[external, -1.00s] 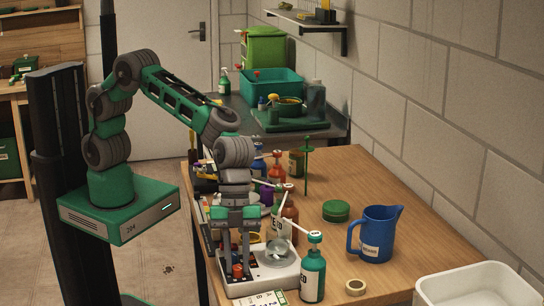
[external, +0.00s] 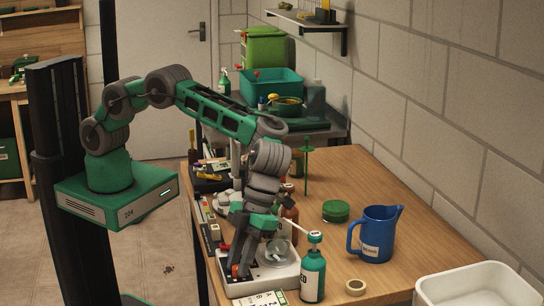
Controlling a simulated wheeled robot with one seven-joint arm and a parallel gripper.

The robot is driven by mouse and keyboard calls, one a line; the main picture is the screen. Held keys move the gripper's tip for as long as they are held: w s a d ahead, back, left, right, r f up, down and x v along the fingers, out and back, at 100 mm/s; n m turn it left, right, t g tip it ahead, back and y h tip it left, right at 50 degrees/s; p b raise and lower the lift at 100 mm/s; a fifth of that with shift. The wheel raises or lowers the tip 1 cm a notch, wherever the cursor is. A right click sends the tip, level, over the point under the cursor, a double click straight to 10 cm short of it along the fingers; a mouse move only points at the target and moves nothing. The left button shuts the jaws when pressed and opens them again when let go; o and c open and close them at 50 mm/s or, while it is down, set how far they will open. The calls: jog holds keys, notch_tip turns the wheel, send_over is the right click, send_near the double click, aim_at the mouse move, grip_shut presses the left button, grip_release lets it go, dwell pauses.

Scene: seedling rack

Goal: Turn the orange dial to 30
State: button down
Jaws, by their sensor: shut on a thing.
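The orange dial (external: 236,271) sits at the front left of a white device (external: 270,284) near the table's front edge. My gripper (external: 240,271) points down at it with its fingers closed around it, tilted and turned. The fingers cover much of the dial. Its scale and pointer are too small to read.
A round metal dish (external: 277,252) sits on the device, right of my gripper. A green pump bottle (external: 312,275) stands close at the right, with a brown bottle (external: 290,221) behind. A blue jug (external: 377,235), a tape roll (external: 356,287) and a green tin (external: 336,211) stand further right.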

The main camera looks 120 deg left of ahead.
jog(key=shift+r+m+g+p, duration=0.1)
jog(key=shift+m+g+p, duration=0.3)
jog(key=shift+m+p, duration=0.75)
jog(key=shift+y, duration=0.3)
jog(key=c, duration=1.2)
grip_release()
notch_tip(320, 180, up, 3)
jog(key=shift+w+r+p, duration=0.1)
jog(key=shift+r+p, duration=0.05)
jog(key=shift+p, duration=0.65)
jog(key=s+a+r+b, duration=0.1)
jog(key=s+r+b, duration=0.2)
jog(key=s, duration=0.4)
jog(key=s+a+r+b, duration=0.1)
jog(key=s+r+b, duration=0.2)
jog(key=s+r, duration=0.3)
jog(key=shift+s+a+r, duration=0.3)
jog(key=shift+s+a, duration=0.1)
